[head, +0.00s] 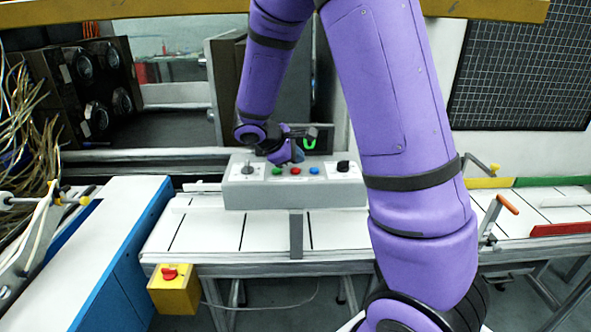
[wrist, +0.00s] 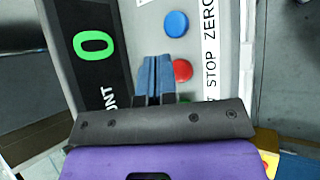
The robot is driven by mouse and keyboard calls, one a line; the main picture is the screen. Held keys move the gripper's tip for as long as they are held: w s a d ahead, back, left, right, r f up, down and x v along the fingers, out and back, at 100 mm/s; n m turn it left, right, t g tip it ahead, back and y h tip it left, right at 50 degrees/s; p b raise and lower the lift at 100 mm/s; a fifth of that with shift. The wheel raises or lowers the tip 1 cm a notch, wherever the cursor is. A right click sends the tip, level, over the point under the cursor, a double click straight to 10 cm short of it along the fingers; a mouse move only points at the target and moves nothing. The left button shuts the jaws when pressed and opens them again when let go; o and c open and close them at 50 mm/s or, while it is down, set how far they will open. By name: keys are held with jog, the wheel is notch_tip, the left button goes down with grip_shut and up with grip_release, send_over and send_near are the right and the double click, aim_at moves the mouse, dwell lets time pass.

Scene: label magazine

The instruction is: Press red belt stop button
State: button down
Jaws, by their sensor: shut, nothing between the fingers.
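The red button (head: 295,171) sits on the sloped face of a grey control box (head: 235,194), between a green button (head: 277,171) and a blue button (head: 314,171). In the wrist view the red button (wrist: 184,70) shows beside the printed word STOP, the blue button (wrist: 176,24) above it and the green one mostly hidden behind my gripper. My gripper (wrist: 156,62) is shut and empty, its blue fingertips just left of the red button in that view. In the head view my gripper (head: 298,157) is at the box's rear edge; its height above the face is unclear.
A black counter display (wrist: 95,45) with a green 0 lies beside the fingers. The box also carries a lever (head: 248,168) and a black knob (head: 343,166). A yellow box (head: 174,296) with another red button (head: 170,273) hangs at the front of the white conveyor (head: 190,235).

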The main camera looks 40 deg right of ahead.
aim_at(296, 171)
jog(key=shift+r, duration=2.5)
jog(key=shift+s+r, duration=0.2)
jog(key=s+a+r+m+t+y, duration=0.1)
jog(key=s+a+r+m+y, duration=0.2)
jog(key=s, duration=0.5)
jog(key=s+a+r+m+t+y, duration=0.2)
jog(key=s+a+r, duration=0.3)
jog(key=s, duration=0.4)
jog(key=s+a+r+m+t+y, duration=0.2)
jog(key=s+a+r+m+y, duration=0.2)
jog(key=s, duration=0.4)
jog(key=shift+s+a+r, duration=0.25)
jog(key=shift+a+r, duration=0.1)
jog(key=shift+a, duration=0.1)
